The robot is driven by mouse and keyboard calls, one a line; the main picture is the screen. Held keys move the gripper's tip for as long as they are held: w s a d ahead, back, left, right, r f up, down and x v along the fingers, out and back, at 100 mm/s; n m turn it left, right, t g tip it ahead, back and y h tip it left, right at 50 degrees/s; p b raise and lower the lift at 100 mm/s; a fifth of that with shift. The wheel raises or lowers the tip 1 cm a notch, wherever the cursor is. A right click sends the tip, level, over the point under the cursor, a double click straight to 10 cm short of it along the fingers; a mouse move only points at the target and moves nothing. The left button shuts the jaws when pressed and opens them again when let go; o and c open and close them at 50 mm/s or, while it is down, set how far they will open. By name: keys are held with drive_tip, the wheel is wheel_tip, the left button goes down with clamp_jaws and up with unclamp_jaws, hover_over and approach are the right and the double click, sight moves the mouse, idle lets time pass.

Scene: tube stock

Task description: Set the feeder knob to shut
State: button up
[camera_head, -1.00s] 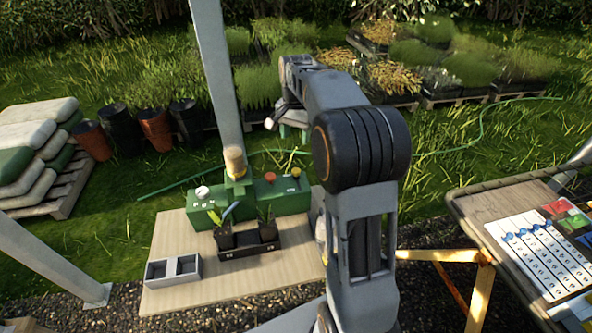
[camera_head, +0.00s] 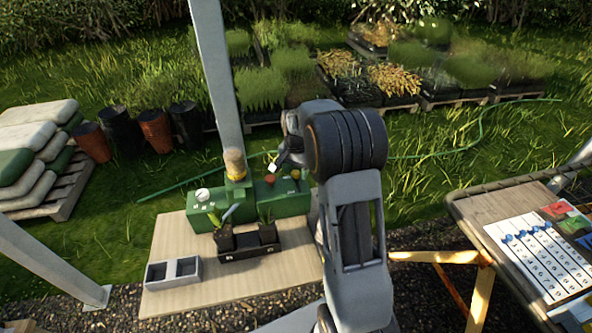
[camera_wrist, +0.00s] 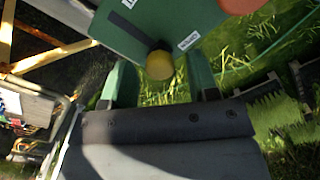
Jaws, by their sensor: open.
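The green feeder box (camera_head: 290,203) stands at the back of a wooden board. On its top are a white knob (camera_head: 202,195) at the left, an orange-red knob (camera_head: 270,180) and a yellow knob (camera_head: 295,175) at the right. My gripper (camera_head: 274,166) is above the right part of the box. In the wrist view, my open green-tipped fingers (camera_wrist: 162,84) lie either side of the yellow knob (camera_wrist: 160,66); contact cannot be told. The orange-red knob (camera_wrist: 240,5) is cut off at the top. White labels (camera_wrist: 188,41) are too small to read.
A black tray (camera_head: 250,252) with potted seedlings and a grey two-cell tray (camera_head: 172,272) sit before the box on the board (camera_head: 215,290). A post (camera_head: 217,80) rises behind. A table (camera_head: 490,212) with a tag board stands right.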

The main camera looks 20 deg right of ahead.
drive_tip(key=shift+f, duration=0.1)
clamp_jaws()
idle(0.6)
